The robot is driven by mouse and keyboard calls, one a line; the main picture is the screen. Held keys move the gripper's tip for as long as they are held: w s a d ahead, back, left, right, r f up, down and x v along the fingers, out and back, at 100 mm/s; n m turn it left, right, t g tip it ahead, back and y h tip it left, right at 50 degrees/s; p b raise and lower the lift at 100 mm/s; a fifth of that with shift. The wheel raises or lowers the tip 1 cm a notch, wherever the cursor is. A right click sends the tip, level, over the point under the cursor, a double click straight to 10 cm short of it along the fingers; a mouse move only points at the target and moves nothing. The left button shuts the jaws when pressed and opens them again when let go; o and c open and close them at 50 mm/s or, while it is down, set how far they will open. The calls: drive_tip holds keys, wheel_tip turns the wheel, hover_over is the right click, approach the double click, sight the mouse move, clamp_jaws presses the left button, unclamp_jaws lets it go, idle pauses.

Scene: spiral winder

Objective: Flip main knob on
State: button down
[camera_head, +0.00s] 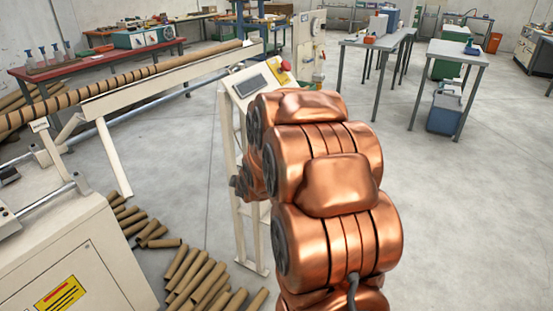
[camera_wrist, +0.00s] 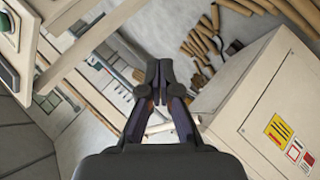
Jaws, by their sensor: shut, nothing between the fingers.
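The main knob cannot be made out in either view. A control panel (camera_head: 258,80) with a dark screen stands on a pale post frame, just behind my copper arm in the head view. A yellow box with a red button (camera_head: 285,66) sits at its upper right. In the wrist view, my gripper (camera_wrist: 159,72) is shut and empty, with its fingertips together. It touches nothing that I can see. My arm hides part of the stand in the head view.
A white cabinet (camera_head: 75,262) with a yellow label stands at lower left; it also shows in the wrist view (camera_wrist: 250,95). Cardboard tubes (camera_head: 190,275) lie on the floor beside it. A long rail (camera_head: 160,77) carries a spiral tube.

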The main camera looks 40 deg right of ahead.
drive_tip(key=w+d+f+n+t+h+b, duration=0.1)
drive_tip(key=d+f+n+t+h+b, duration=0.1)
drive_tip(key=d, duration=0.6)
drive_tip(key=d+f+n+t+h+b, duration=0.2)
drive_tip(key=d+t+h, duration=0.1)
drive_tip(key=d, duration=0.6)
drive_tip(key=shift+w+d+f+t+b, duration=0.2)
drive_tip(key=shift+w+f+t+b, duration=0.15)
drive_tip(key=shift+t, duration=0.25)
drive_tip(key=s+d+p+x, duration=0.1)
drive_tip(key=d+x, duration=0.1)
drive_tip(key=x, duration=1.1)
drive_tip(key=shift+s+d+p, duration=0.2)
drive_tip(key=shift+p, duration=0.2)
